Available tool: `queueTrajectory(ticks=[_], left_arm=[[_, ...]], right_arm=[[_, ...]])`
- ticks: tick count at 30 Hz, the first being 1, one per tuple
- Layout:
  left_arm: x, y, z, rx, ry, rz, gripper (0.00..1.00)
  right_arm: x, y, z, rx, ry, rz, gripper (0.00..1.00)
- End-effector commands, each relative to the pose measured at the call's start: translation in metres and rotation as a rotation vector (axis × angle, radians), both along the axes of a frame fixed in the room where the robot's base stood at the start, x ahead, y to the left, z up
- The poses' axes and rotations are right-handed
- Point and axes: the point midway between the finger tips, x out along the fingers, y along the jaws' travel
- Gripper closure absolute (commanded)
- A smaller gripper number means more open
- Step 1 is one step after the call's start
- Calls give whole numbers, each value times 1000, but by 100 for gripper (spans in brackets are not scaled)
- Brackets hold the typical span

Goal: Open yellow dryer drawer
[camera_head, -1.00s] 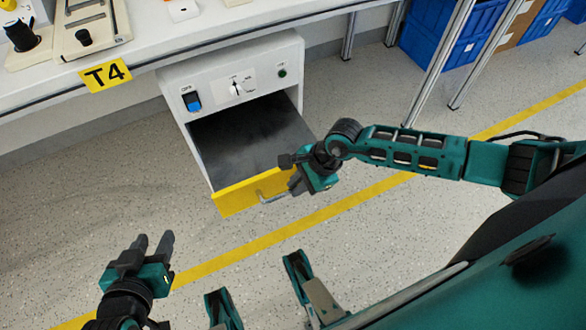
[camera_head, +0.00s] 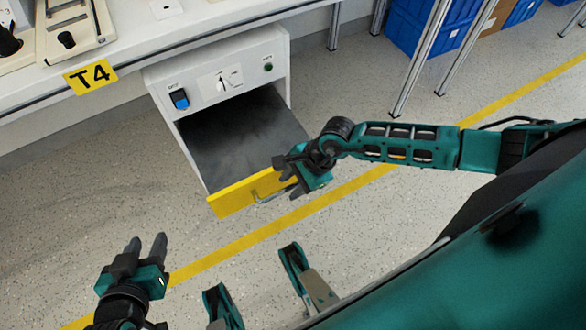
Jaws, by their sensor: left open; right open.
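The white dryer (camera_head: 216,88) stands under the edge of the bench. Its yellow-fronted drawer (camera_head: 228,203) is pulled well out, and the dark interior (camera_head: 235,138) shows and looks empty. The metal handle (camera_head: 268,195) is on the yellow front. My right gripper (camera_head: 284,168) is open at the right end of the front, close to the handle. Its own body hides that end, and I cannot tell whether it touches the handle. My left gripper (camera_head: 147,244) is open and empty over the floor, well apart from the drawer.
Blue crates (camera_head: 424,30) and metal legs (camera_head: 420,60) stand at the upper right. The floor between my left gripper and the drawer is clear, crossed by a yellow line (camera_head: 235,247).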

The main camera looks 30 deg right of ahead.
Motion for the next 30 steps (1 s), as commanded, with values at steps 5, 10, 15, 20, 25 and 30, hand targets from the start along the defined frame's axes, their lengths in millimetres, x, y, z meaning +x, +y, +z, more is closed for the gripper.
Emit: queueTrajectory(ticks=[5,10,15,20,25,30], left_arm=[[0,-1,2,-5,0,3,57],[0,-2,12,-8,0,6,57],[1,-2,24,-9,-1,6,57],[1,-2,33,-9,-1,6,57],[1,-2,37,-8,-2,4,57],[1,-1,38,-3,-2,0,57]], right_arm=[[0,-1,3,-1,0,0,60],[-4,-10,26,-1,-1,0,60],[-10,-26,61,-3,-2,1,60],[-16,-39,90,-3,0,-1,60],[-20,-47,110,-1,0,0,60],[-22,-50,117,0,0,0,60]])
